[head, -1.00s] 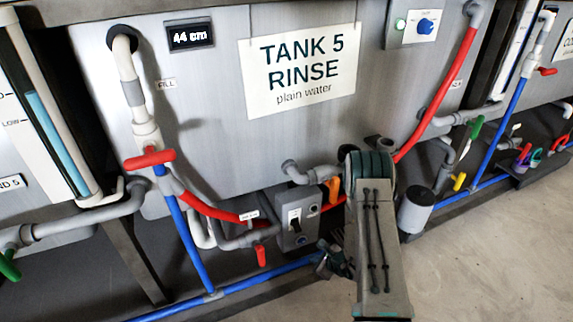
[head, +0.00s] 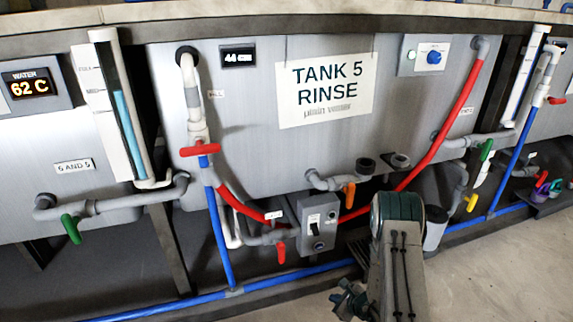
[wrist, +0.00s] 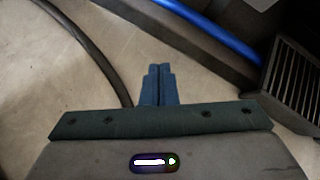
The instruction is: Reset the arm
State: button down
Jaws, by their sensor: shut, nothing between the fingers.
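My gripper (wrist: 158,72) shows in the wrist view with its two blue fingers shut together and nothing between them. It points at bare floor, apart from the blue pipe and the dark beam beyond. In the head view my gripper (head: 347,303) is low at the bottom middle, beside my arm link and below the blue floor pipe. My arm reaches down in front of the tank marked TANK 5 RINSE (head: 215,120). My arm hides part of the pipes behind it.
A grey switch box (head: 318,222), an orange-handled valve (head: 349,192) and a red hose (head: 440,123) are close to my arm. A blue pipe (head: 290,268) runs along the floor. A black cable (wrist: 98,50) and a slatted dark box (wrist: 293,85) flank my gripper.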

jog(key=s+a+r+n+g+y+p, duration=0.15)
jog(key=a+r+n+p, duration=0.35)
jog(key=r, duration=1)
jog(key=s+a+r+n+g+y+p, duration=0.1)
jog(key=s+a+r+n+g+p, duration=0.2)
jog(key=r+p, duration=0.85)
jog(key=s+a+r+n+g+y+p, duration=0.1)
jog(key=s+a+r+n+y+p, duration=0.3)
jog(key=r, duration=1.6)
jog(key=s+d+r+n+h+p, duration=0.3)
jog(key=s+r+n+h+p, duration=0.1)
jog(key=r, duration=0.8)
jog(key=s+d+r+n+h+p, duration=0.4)
jog(key=s+r+p, duration=0.3)
jog(key=r, duration=0.5)
jog(key=s+d+r+n+h+p, duration=0.3)
jog(key=s+r+p, duration=0.3)
jog(key=r, duration=0.5)
jog(key=shift+d+r+n+h+p, duration=0.45)
jog(key=shift+n+p, duration=0.45)
jog(key=shift+p, duration=0.35)
jog(key=shift+s+t, duration=0.15)
jog(key=shift+t, duration=0.1)
